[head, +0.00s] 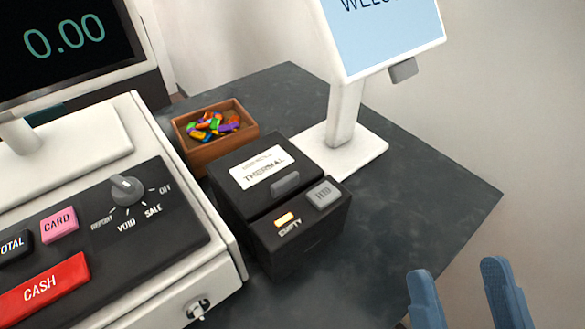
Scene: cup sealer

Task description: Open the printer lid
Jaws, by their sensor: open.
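A black thermal printer (300,235) stands on the dark counter, right of the cash register. Its lid (240,158) is down and carries a white label reading THERMAL, with a grey tab at its front edge. A grey button (324,194) and a lit amber light marked EMPTY sit on the lower front part. My gripper (463,285) shows as two blue fingers at the bottom right, apart from each other with nothing between them. It is to the right of the printer and does not touch it.
The cash register (120,225) stands close along the printer's left. A wooden box (190,158) of colourful wrapped pieces is behind the printer. A white-framed WELCOME screen (345,110) stands behind and to the right. The counter (425,195) is bare right of the printer.

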